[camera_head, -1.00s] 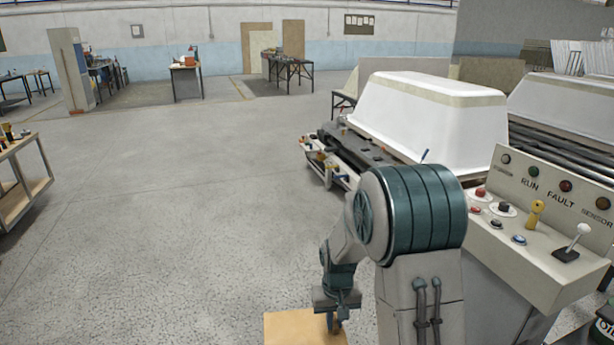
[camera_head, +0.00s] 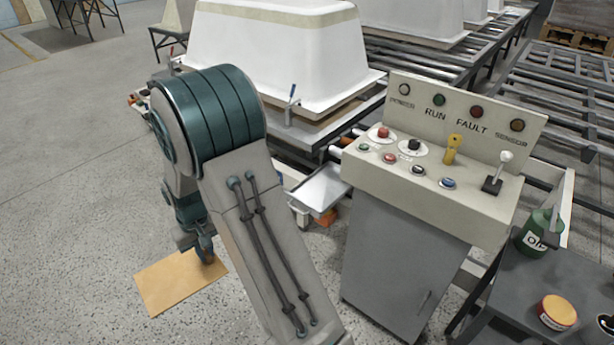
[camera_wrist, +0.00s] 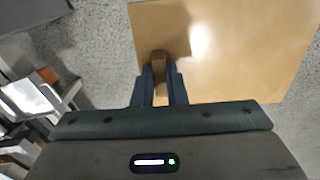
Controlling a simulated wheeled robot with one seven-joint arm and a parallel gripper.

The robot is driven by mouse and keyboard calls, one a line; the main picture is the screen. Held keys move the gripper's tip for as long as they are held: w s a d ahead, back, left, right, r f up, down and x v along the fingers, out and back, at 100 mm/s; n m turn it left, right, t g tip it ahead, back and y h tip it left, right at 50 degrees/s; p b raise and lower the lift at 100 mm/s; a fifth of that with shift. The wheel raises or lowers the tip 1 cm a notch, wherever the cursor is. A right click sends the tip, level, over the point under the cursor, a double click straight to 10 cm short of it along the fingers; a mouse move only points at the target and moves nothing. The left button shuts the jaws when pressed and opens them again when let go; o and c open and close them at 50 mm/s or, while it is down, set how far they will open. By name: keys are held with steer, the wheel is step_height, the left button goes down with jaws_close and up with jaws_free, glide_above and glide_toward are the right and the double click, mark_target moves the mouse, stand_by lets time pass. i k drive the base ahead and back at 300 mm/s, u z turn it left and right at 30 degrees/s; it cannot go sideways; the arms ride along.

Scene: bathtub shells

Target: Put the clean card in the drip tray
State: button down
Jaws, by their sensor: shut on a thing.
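The clean card is a plain tan sheet (camera_head: 175,280), held low at the left in the head view. In the wrist view the card (camera_wrist: 245,55) fills the upper right. My gripper (camera_head: 206,255) is shut on the card's edge; in the wrist view its fingers (camera_wrist: 160,85) pinch a small tab at that edge. The drip tray looks to be the shallow grey metal tray (camera_head: 320,190), which juts out left of the control console, below the tub line. The card is apart from the tray, to its lower left in the head view.
The control console (camera_head: 400,230) stands right of the tray. A white tub shell (camera_head: 270,60) sits on the roller line behind. A dark table (camera_head: 545,280) at right holds a green oil can (camera_head: 535,235) and a round tin (camera_head: 556,312). Open floor lies left.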

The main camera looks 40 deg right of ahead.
mark_target(325, 188)
steer(key=i, duration=2.8)
steer(key=z, duration=3.15)
steer(key=i, duration=0.5)
steer(key=z, duration=0.1)
